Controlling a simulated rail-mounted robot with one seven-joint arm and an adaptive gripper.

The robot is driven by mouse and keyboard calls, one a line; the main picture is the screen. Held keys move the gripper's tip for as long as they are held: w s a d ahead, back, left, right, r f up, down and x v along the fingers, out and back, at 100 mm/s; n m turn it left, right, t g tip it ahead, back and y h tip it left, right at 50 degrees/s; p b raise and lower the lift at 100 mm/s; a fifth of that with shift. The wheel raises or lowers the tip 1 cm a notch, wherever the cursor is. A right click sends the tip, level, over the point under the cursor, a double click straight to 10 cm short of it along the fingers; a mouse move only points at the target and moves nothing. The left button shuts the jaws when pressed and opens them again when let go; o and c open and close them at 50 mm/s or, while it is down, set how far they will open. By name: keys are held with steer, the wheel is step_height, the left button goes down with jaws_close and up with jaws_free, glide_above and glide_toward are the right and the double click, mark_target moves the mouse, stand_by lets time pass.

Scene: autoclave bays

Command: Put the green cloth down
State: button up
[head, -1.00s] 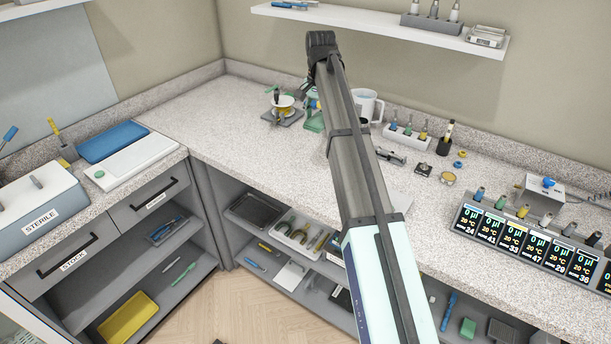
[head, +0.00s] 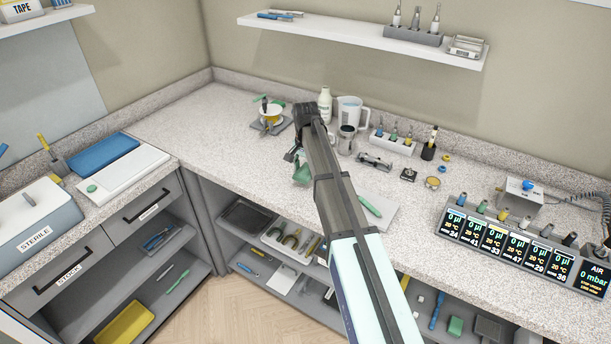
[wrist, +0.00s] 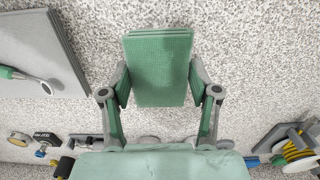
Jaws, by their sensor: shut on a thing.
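The green cloth (head: 301,174) is a folded, layered rectangle. In the wrist view the cloth (wrist: 160,65) sits between the two fingers of my gripper (wrist: 160,84), which is shut on its sides. In the head view my gripper (head: 296,157) and the cloth are over the front part of the speckled counter (head: 200,125), partly hidden by my arm. I cannot tell whether the cloth touches the counter.
A grey board (head: 383,213) with a green-handled tool lies to the right of the cloth. A wire spool on a stand (head: 270,115), a white jug (head: 349,110) and a metal cup (head: 346,140) stand behind. Counter left of the cloth is clear.

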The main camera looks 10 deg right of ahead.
mark_target(305, 171)
steer(key=shift+f+p, duration=0.45)
steer(key=shift+f, duration=1.2)
steer(key=shift+f, duration=0.2)
steer(key=o, duration=1.2)
steer(key=shift+r, duration=0.1)
step_height(305, 171, up, 12)
steer(key=b, duration=0.4)
steer(key=shift+r, duration=0.15)
